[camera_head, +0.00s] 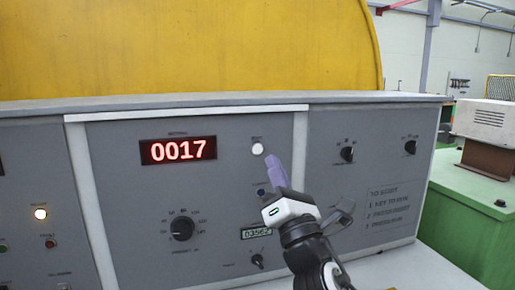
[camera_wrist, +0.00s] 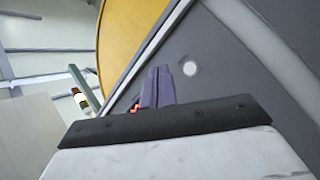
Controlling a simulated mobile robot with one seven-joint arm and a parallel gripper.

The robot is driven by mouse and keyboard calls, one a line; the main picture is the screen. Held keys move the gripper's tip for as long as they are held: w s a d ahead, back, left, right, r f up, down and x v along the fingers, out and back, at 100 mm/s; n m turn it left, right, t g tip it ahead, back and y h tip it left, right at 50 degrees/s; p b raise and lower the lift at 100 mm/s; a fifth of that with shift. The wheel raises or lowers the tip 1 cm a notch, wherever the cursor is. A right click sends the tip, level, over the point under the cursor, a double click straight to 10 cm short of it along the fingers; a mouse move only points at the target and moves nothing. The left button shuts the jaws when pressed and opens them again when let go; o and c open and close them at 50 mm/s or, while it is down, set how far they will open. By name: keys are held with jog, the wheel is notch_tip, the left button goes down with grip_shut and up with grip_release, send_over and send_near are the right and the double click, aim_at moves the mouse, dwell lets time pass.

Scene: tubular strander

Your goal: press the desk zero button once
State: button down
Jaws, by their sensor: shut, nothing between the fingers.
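A round white button (camera_head: 257,149) sits on the grey desk panel, right of the red display (camera_head: 178,150) that reads 0017. The small label above it is too blurred to read. A darker blue button (camera_head: 262,192) sits below it, partly beside my fingers. My gripper (camera_head: 271,158) is shut and empty, its purple fingertips just right of and below the white button in the head view. In the wrist view the fingertips (camera_wrist: 158,70) are left of the white button (camera_wrist: 190,68) and do not cover it. Whether they touch the panel cannot be told.
A black rotary knob (camera_head: 182,228) is at the lower left, and other knobs (camera_head: 346,153) are on the right panel. My arm hides part of the lower panel. A yellow cover (camera_head: 180,50) rises behind the desk. A green machine base (camera_head: 465,215) stands at the right.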

jog(key=shift+w+a+p, duration=0.2)
jog(key=shift+w+a, duration=0.2)
jog(key=shift+w, duration=0.8)
jog(key=shift+w+a+p, duration=0.15)
jog(key=shift+w+a, duration=0.25)
jog(key=shift+w, duration=0.85)
jog(key=shift+w+a+p, duration=0.2)
jog(key=shift+w+a, duration=0.2)
jog(key=shift+w, duration=0.8)
jog(key=shift+w+a, duration=0.15)
jog(key=shift+w, duration=0.25)
jog(key=shift+w+a+b, duration=0.1)
jog(key=shift+w+b, duration=0.25)
jog(key=shift+b, duration=0.05)
jog(key=shift+s, duration=0.1)
jog(key=shift+s+d+b, duration=0.25)
jog(key=shift+s+b, duration=0.05)
jog(key=shift+s, duration=0.35)
jog(key=shift+s, duration=0.1)
jog(key=shift+s+d+b, duration=0.25)
jog(key=shift+s, duration=0.5)
jog(key=shift+s+d+b, duration=0.25)
jog(key=shift+s, duration=0.55)
jog(key=shift+s+d+b, duration=0.25)
jog(key=shift+s, duration=0.5)
